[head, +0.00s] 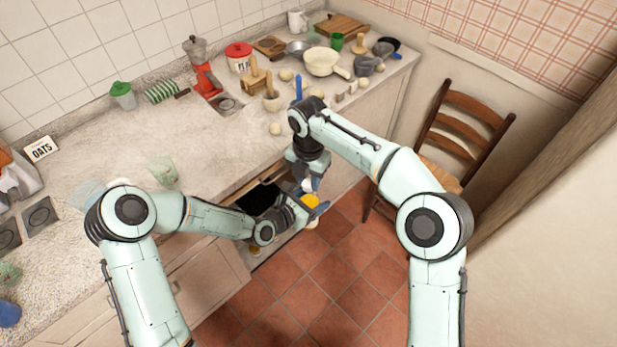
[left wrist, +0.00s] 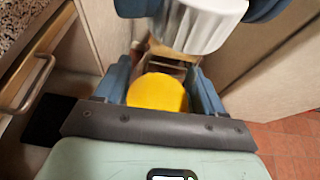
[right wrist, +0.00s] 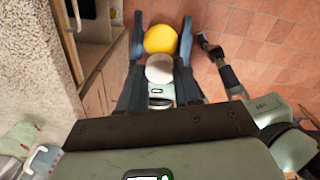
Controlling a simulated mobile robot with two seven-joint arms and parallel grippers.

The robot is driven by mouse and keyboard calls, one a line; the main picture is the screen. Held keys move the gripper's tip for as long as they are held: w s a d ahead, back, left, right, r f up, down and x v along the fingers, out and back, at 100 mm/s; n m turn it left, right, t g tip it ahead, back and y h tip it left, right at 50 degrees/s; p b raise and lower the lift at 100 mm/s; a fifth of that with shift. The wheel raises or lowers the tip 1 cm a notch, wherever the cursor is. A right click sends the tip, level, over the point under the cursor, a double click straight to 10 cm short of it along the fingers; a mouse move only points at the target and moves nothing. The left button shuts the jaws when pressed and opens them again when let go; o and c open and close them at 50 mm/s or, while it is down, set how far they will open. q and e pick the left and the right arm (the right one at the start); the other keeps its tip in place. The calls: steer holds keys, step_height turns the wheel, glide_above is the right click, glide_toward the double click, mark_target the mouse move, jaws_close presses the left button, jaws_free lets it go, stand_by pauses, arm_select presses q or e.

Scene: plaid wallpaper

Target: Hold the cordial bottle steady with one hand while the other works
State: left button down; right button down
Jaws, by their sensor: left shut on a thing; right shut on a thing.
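The yellow bottle (head: 311,201) is held out in front of the counter, over the floor. My left gripper (head: 314,211) is shut on it; in the left wrist view the bottle (left wrist: 157,92) sits between the two blue fingers. My right gripper (head: 307,181) comes from above and is shut on a white ribbed cap (left wrist: 204,28). In the right wrist view the cap (right wrist: 160,68) is between the fingertips, with the yellow bottle (right wrist: 160,39) just beyond it. I cannot tell whether cap and bottle touch. The bottle's lower part is mostly hidden.
The counter (head: 110,135) runs close behind my grippers. A dark opening (head: 255,198) in its front lies beside my left forearm. A wooden chair (head: 465,130) stands to the right. The tiled floor (head: 330,280) below is clear.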

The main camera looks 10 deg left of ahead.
steer(key=n, duration=0.4)
steer(key=shift+w+a+r+n, duration=0.1)
steer(key=shift+a+n, duration=0.1)
steer(key=shift+n, duration=0.2)
steer(key=n, duration=0.6)
steer(key=shift+w+d, duration=0.1)
steer(key=shift+w, duration=0.05)
steer(key=c, duration=0.9)
jaws_free()
steer(key=shift+o, duration=0.6)
steer(key=shift+s, duration=0.2)
